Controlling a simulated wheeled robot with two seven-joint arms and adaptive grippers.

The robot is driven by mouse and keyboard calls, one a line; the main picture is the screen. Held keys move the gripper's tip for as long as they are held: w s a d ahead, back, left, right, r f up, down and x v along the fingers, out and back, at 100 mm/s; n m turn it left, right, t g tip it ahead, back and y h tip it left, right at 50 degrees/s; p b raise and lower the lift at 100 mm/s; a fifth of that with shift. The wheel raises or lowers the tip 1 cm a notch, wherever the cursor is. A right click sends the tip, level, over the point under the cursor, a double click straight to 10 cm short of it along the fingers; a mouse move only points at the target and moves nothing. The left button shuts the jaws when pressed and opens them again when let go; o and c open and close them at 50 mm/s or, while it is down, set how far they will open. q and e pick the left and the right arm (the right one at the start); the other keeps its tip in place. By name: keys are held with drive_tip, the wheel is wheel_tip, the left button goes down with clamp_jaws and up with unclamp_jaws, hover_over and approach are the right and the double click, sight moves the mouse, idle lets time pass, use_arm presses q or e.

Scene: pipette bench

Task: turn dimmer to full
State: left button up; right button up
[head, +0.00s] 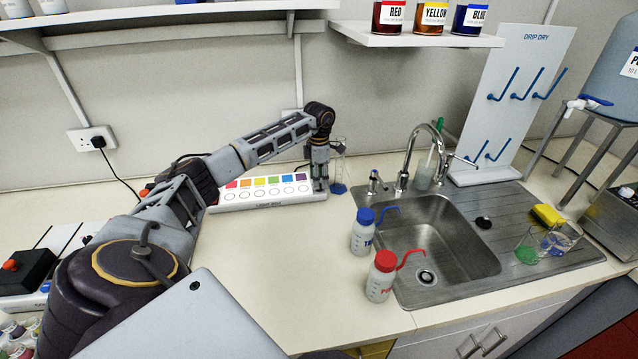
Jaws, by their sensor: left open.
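A white light box (262,198) with a row of coloured squares and circles lies on the bench near the back wall. My left arm reaches across from the left, and my left gripper (320,187) points down at the right end of the box. The gripper is open. I cannot make out the dimmer; the gripper covers that end of the box, and I cannot tell whether the fingers touch anything. My right gripper is not in view.
A cylinder with a blue base (339,187) stands close right of the gripper. Blue-capped (362,240) and red-capped (380,284) wash bottles stand left of the sink (455,232). A shelf (415,38) with jars hangs above. The bench front of the box is clear.

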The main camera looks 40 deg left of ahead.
use_arm(q)
drive_tip(key=shift+f, duration=1.3)
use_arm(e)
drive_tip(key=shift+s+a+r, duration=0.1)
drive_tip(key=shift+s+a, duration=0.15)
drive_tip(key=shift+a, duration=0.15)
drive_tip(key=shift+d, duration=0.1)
use_arm(q)
drive_tip(key=c, duration=0.7)
clamp_jaws()
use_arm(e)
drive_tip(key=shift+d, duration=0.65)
